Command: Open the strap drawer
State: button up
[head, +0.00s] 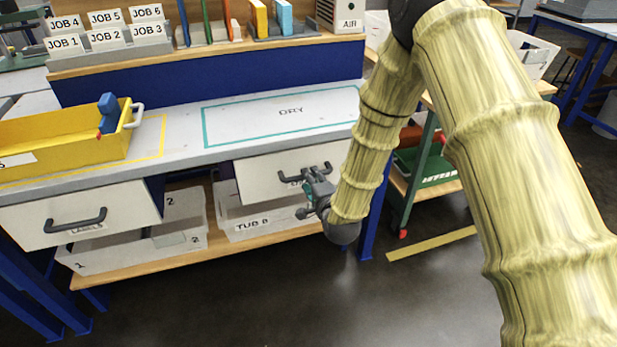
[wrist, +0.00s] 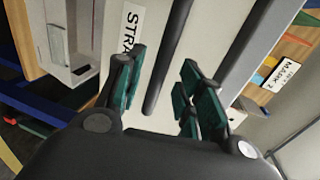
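The strap drawer (head: 262,180) has a white front under the right half of the bench and looks closed. Its dark bar handle (head: 290,174) is partly covered by my gripper (head: 318,190). In the wrist view, the label (wrist: 131,25) reads "STRA", with the rest hidden. The handle (wrist: 165,65) also shows there, running between the two green-padded fingers of my gripper (wrist: 163,80). The fingers are open on either side of the handle, with visible gaps; I see no grip on it.
A second drawer, marked LABELS (head: 60,221), is at the left. Clear tubs (head: 262,222) stand on the shelf below. A yellow bin (head: 60,148) is on the bench. A wheeled cart (head: 398,195) stands right of my forearm. The floor in front is clear.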

jog(key=shift+x, duration=1.6)
jog(key=shift+c, duration=0.3)
grip_shut()
